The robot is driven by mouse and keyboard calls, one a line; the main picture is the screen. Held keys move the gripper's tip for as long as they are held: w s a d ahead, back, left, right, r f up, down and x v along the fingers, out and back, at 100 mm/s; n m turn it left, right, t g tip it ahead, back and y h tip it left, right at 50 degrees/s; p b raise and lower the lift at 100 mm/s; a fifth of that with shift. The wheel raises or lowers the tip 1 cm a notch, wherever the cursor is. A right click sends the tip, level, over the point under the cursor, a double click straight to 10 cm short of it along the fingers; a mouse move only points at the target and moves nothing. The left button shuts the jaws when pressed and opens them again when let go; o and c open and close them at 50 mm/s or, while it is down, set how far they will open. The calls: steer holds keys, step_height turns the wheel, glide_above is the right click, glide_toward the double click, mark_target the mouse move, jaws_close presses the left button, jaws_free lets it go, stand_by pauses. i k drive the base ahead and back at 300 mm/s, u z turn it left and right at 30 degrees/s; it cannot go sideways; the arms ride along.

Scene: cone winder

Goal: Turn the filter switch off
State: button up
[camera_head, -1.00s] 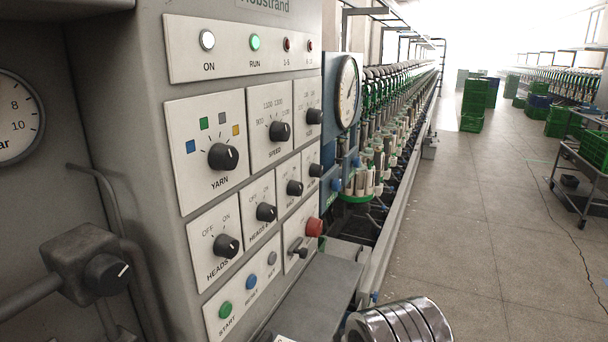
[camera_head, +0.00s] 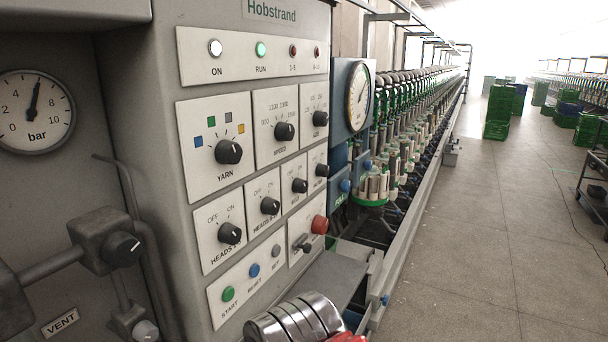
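The grey control panel (camera_head: 186,225) stands at the left, with several black rotary knobs. None has a label that I can clearly read as filter. In the lower row are a heads knob (camera_head: 229,233), a second heads knob (camera_head: 270,206), a third knob (camera_head: 300,186) and a fourth knob (camera_head: 322,170). The labels of the last two are too small to read, and their positions are hard to tell. A shiny ribbed metal part, seemingly of my own arm, shows at the bottom edge below the panel. My gripper's fingers are not visible.
A yarn knob (camera_head: 228,151), a speed knob (camera_head: 284,131) and a red button (camera_head: 319,224) are on the same panel. The ON lamp (camera_head: 215,48) and RUN lamp (camera_head: 260,49) glow. A grey ledge (camera_head: 335,279) juts out below.

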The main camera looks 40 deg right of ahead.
mark_target(322, 170)
steer(key=u, duration=1.1)
steer(key=k, duration=0.95)
steer(key=z, duration=0.8)
steer(key=i, duration=1)
steer(key=z, duration=0.1)
